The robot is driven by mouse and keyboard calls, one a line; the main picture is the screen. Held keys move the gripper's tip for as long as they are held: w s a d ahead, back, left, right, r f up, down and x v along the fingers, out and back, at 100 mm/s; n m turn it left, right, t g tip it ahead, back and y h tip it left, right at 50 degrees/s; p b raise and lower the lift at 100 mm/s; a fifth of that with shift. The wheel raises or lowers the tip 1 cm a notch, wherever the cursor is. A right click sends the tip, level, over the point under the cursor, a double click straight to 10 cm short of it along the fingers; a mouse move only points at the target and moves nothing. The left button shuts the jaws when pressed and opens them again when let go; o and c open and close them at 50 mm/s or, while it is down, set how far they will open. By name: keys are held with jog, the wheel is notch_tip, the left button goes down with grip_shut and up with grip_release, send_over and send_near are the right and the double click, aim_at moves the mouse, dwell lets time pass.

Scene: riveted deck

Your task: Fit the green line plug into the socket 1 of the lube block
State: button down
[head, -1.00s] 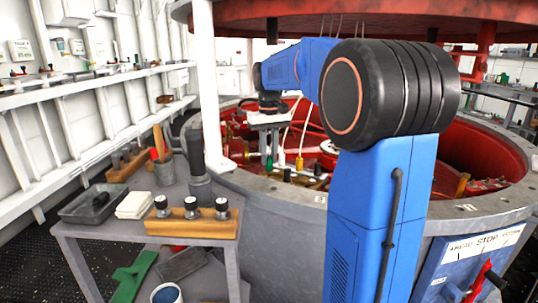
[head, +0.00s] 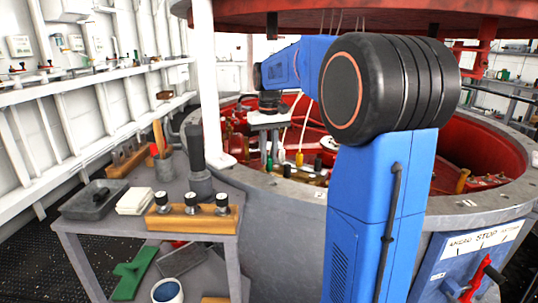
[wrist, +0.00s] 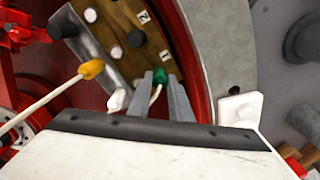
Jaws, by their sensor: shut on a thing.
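In the wrist view my gripper (wrist: 161,88) is shut on the green line plug (wrist: 160,76), which sits between the fingertips with a pale line hanging below it. In the head view the green plug (head: 269,163) is small under my wrist, beside the block.
A yellow plug (wrist: 92,69) on a pale line and a white plug (wrist: 117,99) are left of my fingers. In the head view, a grey bench (head: 110,228) with tools stands left of the round housing.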

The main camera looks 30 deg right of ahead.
jog(key=shift+f, duration=0.2)
dwell(0.6)
jog(key=c, duration=1.5)
grip_release()
jog(key=shift+c, duration=0.2)
notch_tip(320, 180, up, 12)
